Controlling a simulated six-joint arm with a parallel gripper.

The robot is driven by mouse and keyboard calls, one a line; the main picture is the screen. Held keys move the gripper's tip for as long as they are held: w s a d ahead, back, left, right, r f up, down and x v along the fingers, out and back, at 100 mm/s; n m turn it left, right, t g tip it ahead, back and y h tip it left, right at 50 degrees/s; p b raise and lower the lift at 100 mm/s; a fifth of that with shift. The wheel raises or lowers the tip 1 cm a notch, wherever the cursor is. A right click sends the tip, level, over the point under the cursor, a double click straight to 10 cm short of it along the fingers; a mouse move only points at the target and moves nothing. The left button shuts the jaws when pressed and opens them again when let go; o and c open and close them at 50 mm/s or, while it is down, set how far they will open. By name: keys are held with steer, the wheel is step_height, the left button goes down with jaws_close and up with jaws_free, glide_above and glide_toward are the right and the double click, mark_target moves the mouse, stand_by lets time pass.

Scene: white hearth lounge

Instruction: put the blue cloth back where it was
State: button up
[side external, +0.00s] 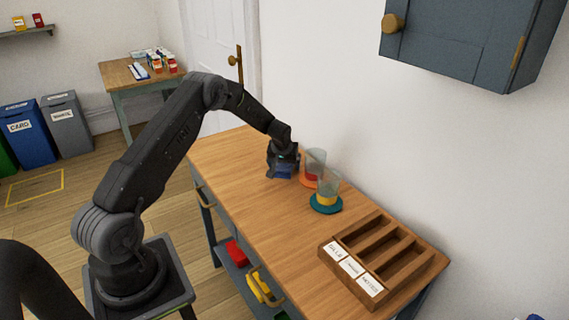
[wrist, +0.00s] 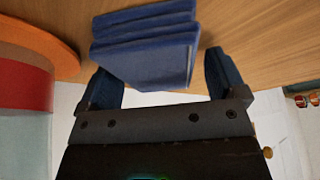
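The blue cloth (wrist: 145,45) is a folded, layered bundle at the fingertips of my gripper (wrist: 160,75) in the wrist view. One finger is on each side of it, set wide apart. The left fingertip is partly hidden by the cloth, and a narrow gap shows beside the right finger. I cannot tell whether the fingers press on it. In the side view, my gripper (side external: 283,160) is low over the far part of the wooden table, with the cloth (side external: 280,171) under it. Whether the cloth touches the tabletop is unclear.
Right of my gripper stand a clear cup with red on an orange coaster (side external: 309,182) and a clear cup with yellow on a teal coaster (side external: 326,206). A labelled wooden tray (side external: 409,283) is at the table's near end. The wall borders the right side.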

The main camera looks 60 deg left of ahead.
steer(key=shift+r, duration=0.1)
steer(key=shift+r, duration=0.25)
steer(key=s+d+r+m, duration=0.1)
steer(key=s+d+r, duration=0.3)
steer(key=d+r, duration=0.4)
steer(key=s+d+r+m+t+h, duration=0.15)
steer(key=s+d+r, duration=0.35)
steer(key=r, duration=0.5)
steer(key=s+d+r+m+y, duration=0.15)
steer(key=s+d+r, duration=0.25)
steer(key=d+r, duration=0.4)
steer(key=s+d+r+m+h, duration=0.1)
steer(key=s+d, duration=0.4)
steer(key=s, duration=0.5)
steer(key=s+d+r+m+h, duration=0.1)
steer(key=s+d+m, duration=0.3)
steer(key=s, duration=0.6)
steer(key=shift+s+d+r+t+h, duration=0.15)
steer(key=shift+d+r+t+h, duration=0.15)
steer(key=shift+d+t+h, duration=0.45)
steer(key=shift+d+g, duration=0.2)
steer(key=shift+g, duration=0.1)
